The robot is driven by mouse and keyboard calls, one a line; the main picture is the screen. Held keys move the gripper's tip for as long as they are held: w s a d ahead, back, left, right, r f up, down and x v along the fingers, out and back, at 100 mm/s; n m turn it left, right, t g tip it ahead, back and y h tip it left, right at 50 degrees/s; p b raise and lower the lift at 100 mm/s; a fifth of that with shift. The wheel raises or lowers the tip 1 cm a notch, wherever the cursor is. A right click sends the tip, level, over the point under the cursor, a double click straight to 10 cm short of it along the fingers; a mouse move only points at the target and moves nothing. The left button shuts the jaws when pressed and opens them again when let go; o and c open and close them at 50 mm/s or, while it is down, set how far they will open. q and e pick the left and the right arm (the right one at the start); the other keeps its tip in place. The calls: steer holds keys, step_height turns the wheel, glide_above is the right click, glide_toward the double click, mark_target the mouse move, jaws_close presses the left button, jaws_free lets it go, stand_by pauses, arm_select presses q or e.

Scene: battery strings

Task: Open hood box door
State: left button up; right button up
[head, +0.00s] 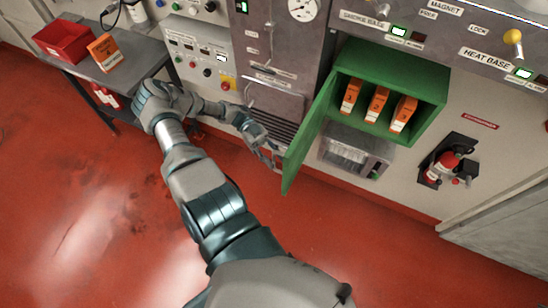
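The green hood box (424,90) is fixed to the wall at the upper right, and its front stands open. Its green door (307,137) is swung out from the box's left side toward me. Inside stand three orange and white battery packs (376,104) in a row. My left gripper (272,156) is just left of the door, near its outer face. I cannot tell whether it touches the door, or how far apart its fingers are. My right gripper is not in view.
A grey vented unit (357,152) sits below the box. A fire extinguisher (441,165) hangs at the right. At the upper left, a table (128,62) holds a red bin (63,41) and an orange pack (104,53). The red floor (345,235) is clear.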

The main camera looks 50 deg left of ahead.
arm_select(q)
steer(key=a, duration=1.3)
steer(key=shift+a+f, duration=0.15)
steer(key=shift+f, duration=0.1)
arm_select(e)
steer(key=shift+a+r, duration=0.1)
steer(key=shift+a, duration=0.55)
arm_select(q)
steer(key=shift+d+r, duration=0.1)
steer(key=shift+d, duration=0.2)
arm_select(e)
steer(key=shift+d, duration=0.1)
